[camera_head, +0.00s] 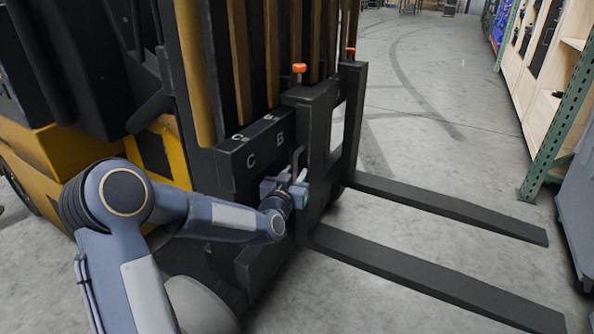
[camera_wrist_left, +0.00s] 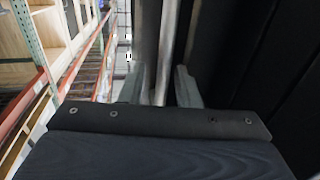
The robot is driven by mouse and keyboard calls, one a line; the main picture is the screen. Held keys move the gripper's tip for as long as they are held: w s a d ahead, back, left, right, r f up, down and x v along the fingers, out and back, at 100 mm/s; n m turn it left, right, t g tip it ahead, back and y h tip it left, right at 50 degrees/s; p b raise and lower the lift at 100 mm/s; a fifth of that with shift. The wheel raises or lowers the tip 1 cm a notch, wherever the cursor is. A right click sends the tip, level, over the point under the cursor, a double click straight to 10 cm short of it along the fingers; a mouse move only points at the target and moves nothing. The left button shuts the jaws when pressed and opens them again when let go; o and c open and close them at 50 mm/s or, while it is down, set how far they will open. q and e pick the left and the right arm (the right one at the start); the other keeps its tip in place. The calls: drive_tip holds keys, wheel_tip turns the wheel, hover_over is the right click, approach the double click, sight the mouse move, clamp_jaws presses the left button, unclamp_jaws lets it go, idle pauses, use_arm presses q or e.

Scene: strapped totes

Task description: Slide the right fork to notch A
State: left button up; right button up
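The forklift carriage's dark top bar (camera_head: 245,150) carries white letters, with C and B legible. Two black forks point right: the near fork (camera_head: 430,275), on the forklift's right side, and the far fork (camera_head: 450,207). Their uprights have orange-topped knobs, near (camera_head: 299,68) and far (camera_head: 351,51). A grey handle (camera_head: 297,158) stands on the near fork's upright. My left gripper (camera_head: 298,182) is at this handle. In the left wrist view, a grey bar (camera_wrist_left: 164,60) passes between the spread fingers (camera_wrist_left: 160,88); contact is unclear. My right gripper is out of view.
The yellow and black forklift body (camera_head: 75,148) and mast fill the left. Wooden shelving with a green post (camera_head: 560,130) stands at the right. Concrete floor (camera_head: 420,120) is clear beyond the forks and between them.

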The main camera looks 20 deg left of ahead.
use_arm(q)
drive_tip(key=s, duration=0.5)
drive_tip(key=shift+s+d+p, duration=0.3)
drive_tip(key=shift+s+d, duration=0.1)
